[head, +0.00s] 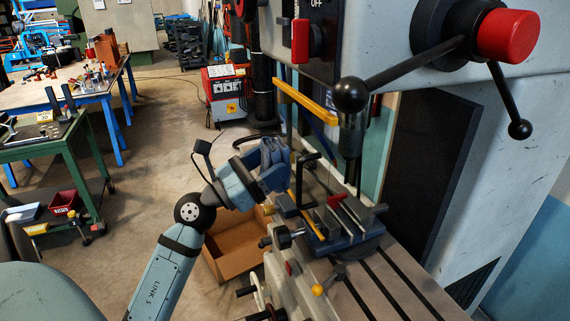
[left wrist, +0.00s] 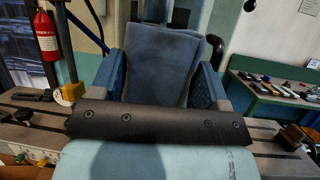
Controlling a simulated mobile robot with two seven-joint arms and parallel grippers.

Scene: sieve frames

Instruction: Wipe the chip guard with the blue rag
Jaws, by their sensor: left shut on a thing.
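The blue rag (left wrist: 158,65) is a folded blue-grey cloth between the two blue fingers of my left gripper (left wrist: 165,75) in the left wrist view. In the head view my left gripper (head: 275,178) is shut on the rag (head: 274,152), just left of the machine vise. The chip guard seems to be the yellow-edged panel by the spindle; its yellow top bar (head: 305,101) slants down to the right. Its panel looks clear and hard to make out. The rag appears below and left of that bar; I cannot tell whether they touch. My right gripper is not in view.
A vise (head: 345,225) with a red-tipped part stands on the slotted machine table (head: 400,295). A black lever with a red knob (head: 507,36) juts out above right. A cardboard box (head: 235,250) lies on the floor below. A green bench (head: 45,150) stands at left.

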